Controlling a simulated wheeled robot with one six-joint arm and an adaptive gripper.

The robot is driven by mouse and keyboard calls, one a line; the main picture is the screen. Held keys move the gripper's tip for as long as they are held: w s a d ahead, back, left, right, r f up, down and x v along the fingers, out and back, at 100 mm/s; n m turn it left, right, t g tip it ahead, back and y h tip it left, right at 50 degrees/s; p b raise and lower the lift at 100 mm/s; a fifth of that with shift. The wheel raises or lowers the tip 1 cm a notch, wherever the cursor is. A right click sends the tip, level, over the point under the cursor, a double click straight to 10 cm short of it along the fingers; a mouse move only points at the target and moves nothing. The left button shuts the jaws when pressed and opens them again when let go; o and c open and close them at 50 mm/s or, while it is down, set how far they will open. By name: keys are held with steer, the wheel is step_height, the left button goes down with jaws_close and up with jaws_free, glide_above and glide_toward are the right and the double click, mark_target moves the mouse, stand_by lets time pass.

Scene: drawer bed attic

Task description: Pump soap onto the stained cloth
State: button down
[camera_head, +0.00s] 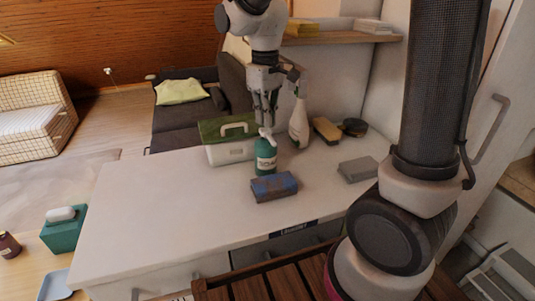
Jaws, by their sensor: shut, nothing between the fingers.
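A green soap bottle (265,160) with a white pump top stands upright on the white counter (150,210). A folded blue cloth (274,187) with brownish stains lies just in front of the bottle. My gripper (267,124) points down, shut and empty, right above the bottle's pump. Its fingertips look to be at or very near the pump head; I cannot tell whether they touch it. The pump head is partly hidden by the fingers.
A green-and-white box with a handle (231,152) stands left of the bottle. A white spray bottle (299,122), a yellow-brown block (326,130), a dark round tin (355,127) and a grey block (358,169) are to the right. The counter's left side is clear.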

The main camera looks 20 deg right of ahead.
steer(key=shift+f, duration=1.4)
steer(key=shift+r, duration=1.65)
steer(key=shift+f, duration=0.15)
steer(key=shift+f, duration=1.5)
steer(key=shift+r, duration=1.65)
